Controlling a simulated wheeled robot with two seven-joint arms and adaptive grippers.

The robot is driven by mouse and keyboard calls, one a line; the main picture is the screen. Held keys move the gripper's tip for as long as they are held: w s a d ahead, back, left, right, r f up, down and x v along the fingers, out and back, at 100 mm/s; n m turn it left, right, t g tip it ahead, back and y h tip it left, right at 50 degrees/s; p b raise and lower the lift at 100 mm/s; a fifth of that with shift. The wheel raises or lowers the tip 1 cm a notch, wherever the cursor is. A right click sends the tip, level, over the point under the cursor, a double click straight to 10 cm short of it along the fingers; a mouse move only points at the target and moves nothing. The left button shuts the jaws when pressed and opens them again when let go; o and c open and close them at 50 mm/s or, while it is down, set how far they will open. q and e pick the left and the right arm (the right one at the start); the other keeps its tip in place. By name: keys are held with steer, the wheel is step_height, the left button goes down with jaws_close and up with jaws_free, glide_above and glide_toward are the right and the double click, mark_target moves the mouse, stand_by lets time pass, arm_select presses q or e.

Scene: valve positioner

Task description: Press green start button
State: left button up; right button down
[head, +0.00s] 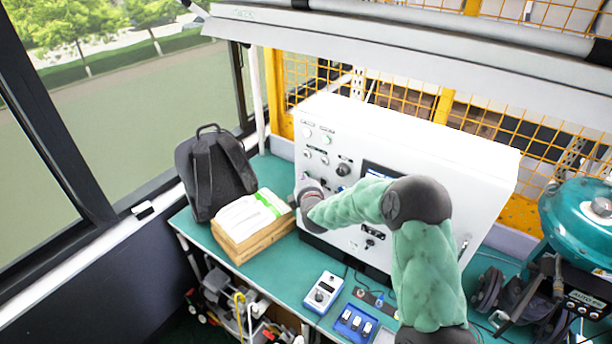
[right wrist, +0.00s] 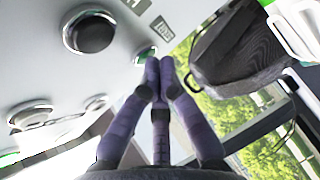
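The white control box (head: 400,150) stands on the green bench, its panel full of knobs and buttons. My right gripper (head: 306,186) is at the panel's left edge, with my green arm crossing in front of the panel. In the right wrist view the purple fingers (right wrist: 158,62) are drawn together at their tips, with nothing seen between them. A green button (right wrist: 145,54) shows right beside the fingertips, partly covered by them. I cannot tell whether they touch it. In the head view this button cannot be made out behind the gripper. My left gripper is not in view.
A black backpack (head: 214,175) and a cardboard box (head: 252,236) with papers on it stand left of the control box. A handheld meter (head: 323,292) and a blue tray (head: 355,323) lie in front. A teal machine (head: 580,225) stands at the right.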

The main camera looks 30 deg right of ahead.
steer(key=shift+a, duration=0.1)
steer(key=shift+s+a, duration=0.3)
steer(key=shift+a, duration=0.25)
steer(key=shift+s+a+p, duration=0.25)
steer(key=shift+s+a, duration=0.05)
steer(key=shift+a, duration=0.5)
steer(key=shift+s+a+p, duration=0.3)
steer(key=shift+s+a, duration=0.05)
steer(key=shift+a, duration=0.4)
steer(key=shift+s+a+p, duration=0.25)
steer(key=shift+s+a, duration=0.05)
steer(key=shift+a, duration=0.5)
